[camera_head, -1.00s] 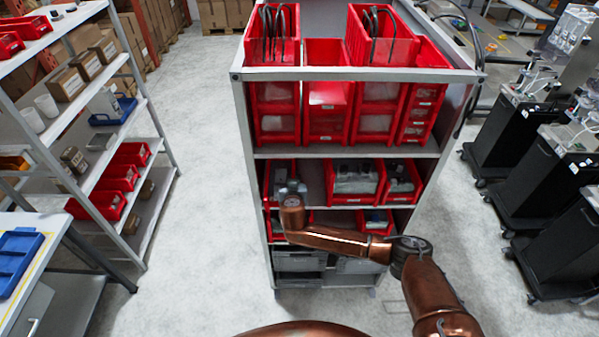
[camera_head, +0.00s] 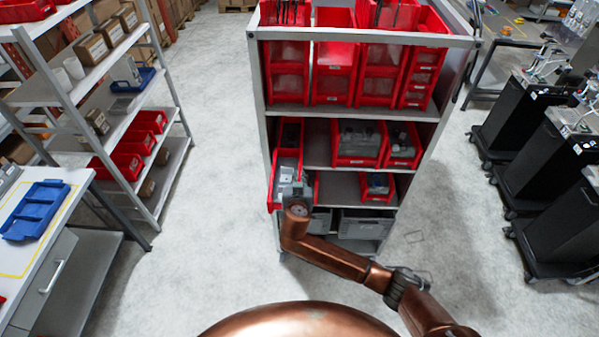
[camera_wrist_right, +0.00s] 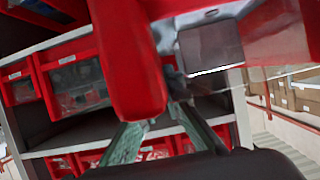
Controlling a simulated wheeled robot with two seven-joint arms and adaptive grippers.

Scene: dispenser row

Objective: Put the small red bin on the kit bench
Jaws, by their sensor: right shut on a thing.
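A red bin (camera_head: 273,186) sticks out toward me from the left column of the shelf rack, at the height of the middle and lower shelves. Grey contents show inside it. My right gripper (camera_head: 295,188) is at the bin's near end and shut on it. In the right wrist view the bin's red wall (camera_wrist_right: 128,60) fills the upper middle, and the fingers (camera_wrist_right: 160,112) reach up to it. The exact contact is partly hidden. A white bench (camera_head: 70,205) with a yellow outline stands at the left; I take it for the kit bench. My left gripper is not in view.
The shelf rack (camera_head: 345,112) holds several other red bins close to the held one. A blue tray (camera_head: 37,208) lies on the white bench. A side shelf (camera_head: 175,150) stands at left, black carts (camera_head: 545,160) at right. Pale floor (camera_head: 215,120) between side shelf and rack is clear.

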